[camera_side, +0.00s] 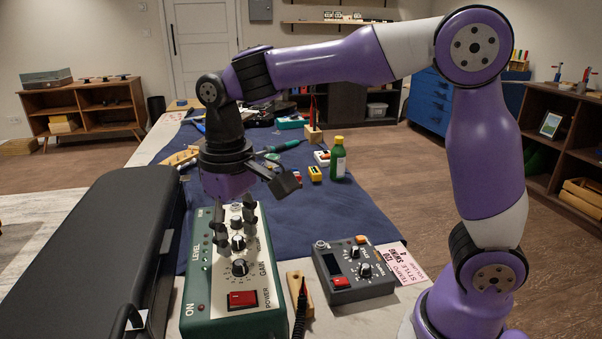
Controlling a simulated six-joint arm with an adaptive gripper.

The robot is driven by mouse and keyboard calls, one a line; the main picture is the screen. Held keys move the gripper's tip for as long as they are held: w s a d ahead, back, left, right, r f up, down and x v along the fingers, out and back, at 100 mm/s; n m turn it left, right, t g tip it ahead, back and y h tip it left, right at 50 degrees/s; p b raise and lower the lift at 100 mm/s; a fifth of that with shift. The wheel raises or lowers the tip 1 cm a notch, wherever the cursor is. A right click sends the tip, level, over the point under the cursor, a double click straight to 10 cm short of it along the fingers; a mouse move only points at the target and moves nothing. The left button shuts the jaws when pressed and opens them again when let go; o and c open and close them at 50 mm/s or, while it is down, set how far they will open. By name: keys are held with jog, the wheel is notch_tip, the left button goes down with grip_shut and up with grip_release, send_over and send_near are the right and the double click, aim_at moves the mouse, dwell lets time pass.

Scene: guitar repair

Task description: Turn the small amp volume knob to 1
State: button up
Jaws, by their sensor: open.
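A box with a cream top and green sides (212,300) stands at the front of the table. It carries several black knobs in a row, a red switch and the labels LEVEL, GAIN and POWER. The front knob (240,267) has a dial scale around it; the middle knob (238,243) is behind it. I cannot read which knob is for volume. My gripper (236,236) points down over the rear part of the box, open, with one finger on each side of the knob row. I cannot tell whether the fingers touch a knob.
A grey box with knobs and a display (353,272) stands to the right, beside a printed card (398,262). A wooden piece (300,290) lies between the boxes. A long black case (85,255) lies close on the left. A green bottle (338,158) stands farther back on the blue mat (345,205).

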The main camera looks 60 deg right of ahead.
grip_shut()
jog(key=shift+n, duration=0.3)
jog(key=shift+n, duration=2.6)
grip_release()
